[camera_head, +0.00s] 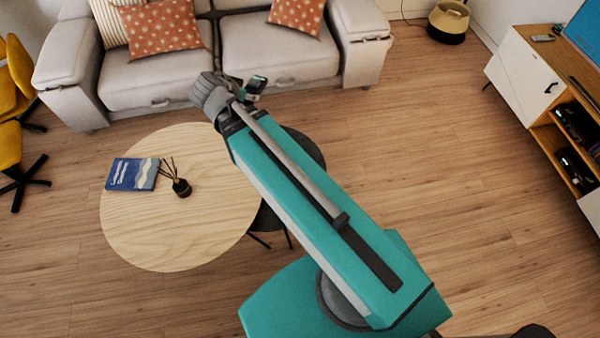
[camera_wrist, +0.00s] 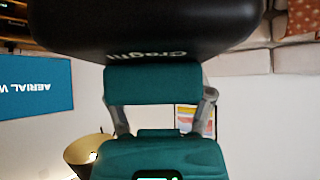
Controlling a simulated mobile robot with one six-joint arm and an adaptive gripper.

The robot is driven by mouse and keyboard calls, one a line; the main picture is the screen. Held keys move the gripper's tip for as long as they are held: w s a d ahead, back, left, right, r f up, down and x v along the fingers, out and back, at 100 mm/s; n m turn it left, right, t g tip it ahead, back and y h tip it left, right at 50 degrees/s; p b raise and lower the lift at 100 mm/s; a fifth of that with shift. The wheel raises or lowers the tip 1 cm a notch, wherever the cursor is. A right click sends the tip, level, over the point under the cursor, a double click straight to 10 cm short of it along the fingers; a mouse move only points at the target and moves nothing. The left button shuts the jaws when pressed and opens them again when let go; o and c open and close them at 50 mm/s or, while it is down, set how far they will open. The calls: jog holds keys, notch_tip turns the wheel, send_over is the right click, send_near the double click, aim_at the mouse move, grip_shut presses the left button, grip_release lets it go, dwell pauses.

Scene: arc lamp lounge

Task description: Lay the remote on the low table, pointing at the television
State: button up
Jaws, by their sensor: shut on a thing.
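My gripper (camera_head: 256,86) is held up above the far side of the low table, in front of the sofa. In the wrist view my gripper (camera_wrist: 153,86) is shut on a smooth black thing with pale lettering, which I take to be the remote (camera_wrist: 150,28). The remote fills the top of that view, and its far end is cut off. The low table (camera_head: 180,235) is round, pale wood, left of my arm. The television (camera_head: 588,32) is at the upper right edge; its blue screen (camera_wrist: 35,90) also shows upside down in the wrist view.
A blue book (camera_head: 132,174) and a dark reed diffuser (camera_head: 181,187) stand on the table's far half; its near half is clear. A darker round table (camera_head: 310,150) is partly hidden behind my arm. The sofa (camera_head: 280,55) stands behind, the television cabinet (camera_head: 520,75) at right.

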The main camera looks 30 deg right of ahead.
jog(key=shift+d, duration=0.2)
jog(key=shift+d+f+b, duration=0.15)
jog(key=shift+f+b, duration=0.25)
jog(key=s+d+f+m+g+b, duration=0.3)
jog(key=d+f+m+b, duration=0.1)
jog(key=f+b, duration=1.2)
jog(key=s+d+f+m+g+h+b, duration=0.1)
jog(key=d+f+b, duration=0.6)
jog(key=f+b, duration=0.9)
jog(key=s+d+f+m+g+b, duration=0.4)
jog(key=f+m+b, duration=0.3)
jog(key=f+b, duration=1)
jog(key=shift+s+d+m+g, duration=0.35)
jog(key=shift+d+g, duration=0.35)
jog(key=shift+d, duration=0.15)
